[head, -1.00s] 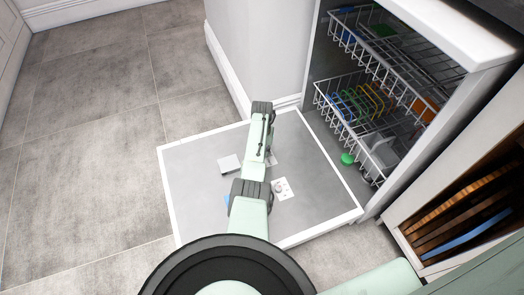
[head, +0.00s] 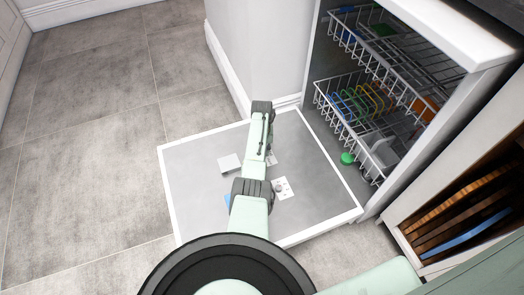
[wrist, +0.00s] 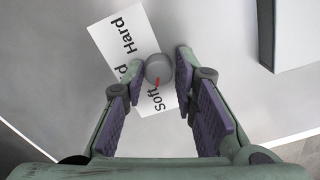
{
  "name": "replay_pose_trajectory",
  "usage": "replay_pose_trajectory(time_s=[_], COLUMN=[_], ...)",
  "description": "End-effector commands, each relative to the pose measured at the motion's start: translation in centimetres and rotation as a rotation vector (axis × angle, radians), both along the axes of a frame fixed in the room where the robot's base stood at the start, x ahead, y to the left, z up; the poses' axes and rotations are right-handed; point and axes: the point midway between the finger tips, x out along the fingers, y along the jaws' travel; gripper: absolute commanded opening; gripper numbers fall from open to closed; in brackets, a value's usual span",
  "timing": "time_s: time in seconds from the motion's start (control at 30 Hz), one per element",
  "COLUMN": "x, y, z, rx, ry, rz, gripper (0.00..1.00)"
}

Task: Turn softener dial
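The softener dial (wrist: 158,68) is a small grey round knob with a red mark on its lower edge. It sits on a white label (wrist: 122,42) printed "Hard" and "Soft", on the inner face of the open dishwasher door. My gripper (wrist: 160,66) is open, with one finger on each side of the dial. I cannot tell whether either finger touches it. In the head view, a white label (head: 283,188) shows beside my arm on the open door (head: 325,200). My arm hides the gripper's fingers there.
A cabinet with boards (head: 465,215) stands at right. The tiled floor at left is clear.

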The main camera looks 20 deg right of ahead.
Motion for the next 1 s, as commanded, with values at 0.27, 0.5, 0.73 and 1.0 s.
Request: replay_pose_trajectory(time_s=[0.27, 0.5, 0.73, 1.0], x=[0.0, -0.1, 0.0, 0.0], y=[0.0, -0.1, -0.1, -0.1], z=[0.0, 0.0, 2.5, 8.4], rx=[-0.001, -0.001, -0.003, -0.003], ry=[0.000, 0.001, -0.002, -0.002], rz=[-0.001, -0.002, -0.001, -0.001], gripper=[0.43, 0.43, 0.43, 0.43])
